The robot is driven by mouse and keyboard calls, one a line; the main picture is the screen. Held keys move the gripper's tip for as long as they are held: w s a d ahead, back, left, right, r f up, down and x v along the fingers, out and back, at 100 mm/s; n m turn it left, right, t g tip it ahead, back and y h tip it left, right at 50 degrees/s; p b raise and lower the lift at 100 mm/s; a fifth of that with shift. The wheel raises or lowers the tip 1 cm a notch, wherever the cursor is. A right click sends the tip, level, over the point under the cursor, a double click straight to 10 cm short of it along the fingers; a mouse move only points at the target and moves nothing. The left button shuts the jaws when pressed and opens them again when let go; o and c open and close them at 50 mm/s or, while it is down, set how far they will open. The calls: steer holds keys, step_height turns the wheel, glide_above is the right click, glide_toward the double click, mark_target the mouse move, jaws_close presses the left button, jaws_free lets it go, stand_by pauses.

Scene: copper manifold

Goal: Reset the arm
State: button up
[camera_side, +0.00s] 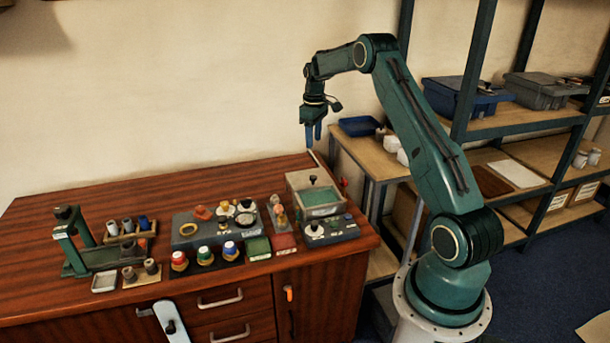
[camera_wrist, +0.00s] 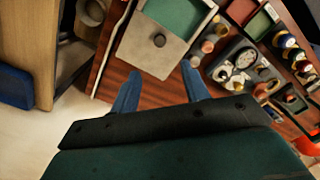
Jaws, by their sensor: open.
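My gripper (camera_side: 314,131) hangs high above the right end of the wooden bench, its fingers pointing down, with nothing between them. In the wrist view my gripper (camera_wrist: 160,82) shows two blue fingers spread apart. The arm is raised and bent, with the forearm reaching left from the elbow. Below lies a beige box with a green panel and a dark knob (camera_side: 314,193); it also shows in the wrist view (camera_wrist: 170,55) beyond the fingertips.
The bench (camera_side: 150,192) holds a small green press frame (camera_side: 68,240), a grey tray of parts (camera_side: 215,222), and red, green and blue-capped jars (camera_side: 203,254). A shelf unit (camera_side: 500,122) with bins stands at right. The air around my gripper is clear.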

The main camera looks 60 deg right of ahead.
steer(key=s+a+r+t+h, duration=0.1)
steer(key=s+a+r, duration=0.2)
steer(key=a+r, duration=0.8)
steer(key=s+a+r+t, duration=0.1)
steer(key=s+a+r, duration=0.2)
steer(key=a+r, duration=0.7)
steer(key=s+a+f+t, duration=0.1)
steer(key=s+a, duration=0.8)
steer(key=s, duration=0.1)
steer(key=s+a+f+t+y, duration=0.1)
steer(key=s+a+f+t, duration=0.1)
steer(key=s+a, duration=0.7)
steer(key=shift+s+t, duration=0.3)
steer(key=shift+s, duration=0.95)
